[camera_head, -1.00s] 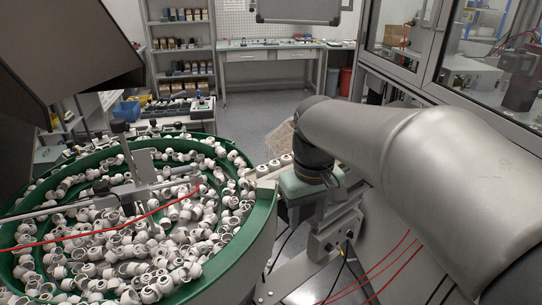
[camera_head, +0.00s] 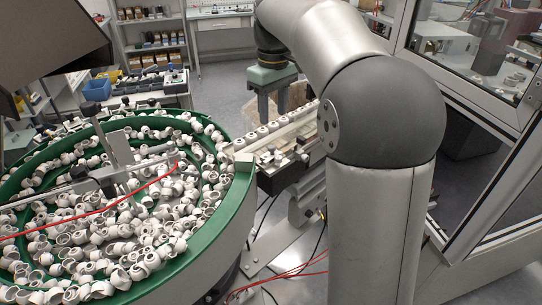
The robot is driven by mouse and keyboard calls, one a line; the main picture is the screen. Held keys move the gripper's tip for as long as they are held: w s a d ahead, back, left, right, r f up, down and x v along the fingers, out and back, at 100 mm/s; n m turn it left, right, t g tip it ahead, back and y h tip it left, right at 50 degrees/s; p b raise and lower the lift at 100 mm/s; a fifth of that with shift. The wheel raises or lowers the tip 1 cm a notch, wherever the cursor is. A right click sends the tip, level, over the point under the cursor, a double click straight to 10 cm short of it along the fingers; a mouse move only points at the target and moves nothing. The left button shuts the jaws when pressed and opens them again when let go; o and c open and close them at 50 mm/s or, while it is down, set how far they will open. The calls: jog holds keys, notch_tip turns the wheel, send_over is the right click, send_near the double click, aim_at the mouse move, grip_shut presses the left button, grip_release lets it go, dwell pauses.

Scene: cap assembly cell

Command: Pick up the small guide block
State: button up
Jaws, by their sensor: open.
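My gripper (camera_head: 273,112) hangs from my arm with its two fingers pointing down and apart. It is over the far side of the linear feed track (camera_head: 292,124), which carries a row of white caps (camera_head: 262,131). Nothing shows between the fingers. I cannot pick out the small guide block for certain. Small metal fittings (camera_head: 272,157) sit along the near side of the track, partly hidden by my arm.
A green-rimmed bowl feeder (camera_head: 240,185) full of white caps fills the left. Glazed machine frames (camera_head: 470,50) stand on the right. Shelves (camera_head: 150,40) and a workbench (camera_head: 222,20) stand at the back. Red hoses (camera_head: 285,275) run low in front of the track.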

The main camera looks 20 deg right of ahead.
send_over(271, 146)
jog(key=f, duration=0.4)
jog(key=shift+d+f, duration=0.15)
jog(key=shift+d, duration=0.05)
jog(key=shift+a+f+p, duration=0.2)
jog(key=shift+f+p, duration=0.55)
jog(key=shift+f, duration=1.9)
grip_shut()
